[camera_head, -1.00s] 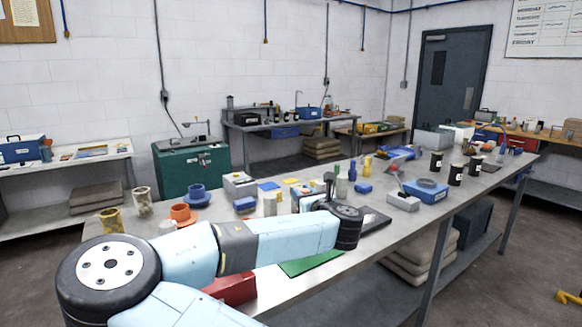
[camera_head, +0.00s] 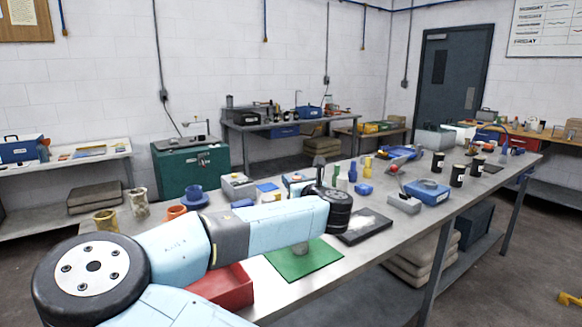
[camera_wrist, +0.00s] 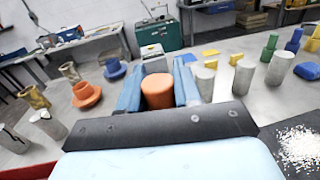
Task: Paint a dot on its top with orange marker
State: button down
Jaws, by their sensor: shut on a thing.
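In the wrist view my gripper (camera_wrist: 157,84) has its two blue fingers on either side of an orange cylinder (camera_wrist: 157,92), seen from its rounded end; it looks like the orange marker. The fingers are shut on it. Its far end and any tip are hidden. In the head view my arm hides most of the gripper and the marker. Which object is to take the dot cannot be told.
A red tray (camera_head: 222,290) lies left of the mat, and a dark tray with white grains (camera_head: 366,226) lies right of it. Cups, an orange cup and saucer (camera_wrist: 86,95), grey cylinders (camera_wrist: 276,68) and coloured blocks stand behind.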

jog(key=shift+r, duration=2.3)
